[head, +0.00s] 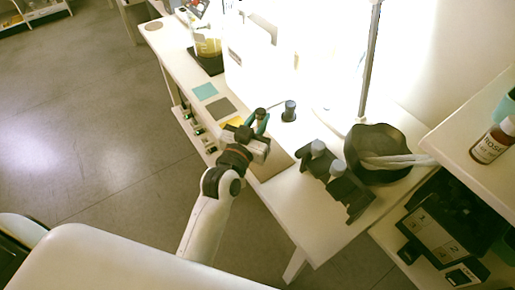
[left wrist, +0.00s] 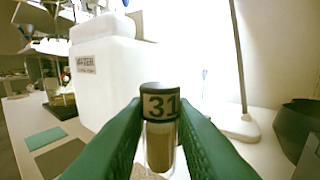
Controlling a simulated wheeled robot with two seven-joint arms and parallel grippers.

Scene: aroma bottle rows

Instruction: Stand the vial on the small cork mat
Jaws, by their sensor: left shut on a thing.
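My left gripper (head: 258,122) is above the white table and shut on the vial. In the left wrist view its green fingers hold the vial (left wrist: 160,145) upright; it has a dark cap marked 31 and a clear body with brownish contents. A small round brown mat (head: 153,26), which looks like cork, lies at the table's far left corner, well away from the gripper. My right gripper is not in view.
A teal mat (head: 205,91) and a grey mat (head: 221,107) lie left of the gripper. A beaker with yellow liquid (head: 207,45) stands on a dark base farther back. A dark rack (head: 337,180) and a black bowl (head: 378,152) stand to the right.

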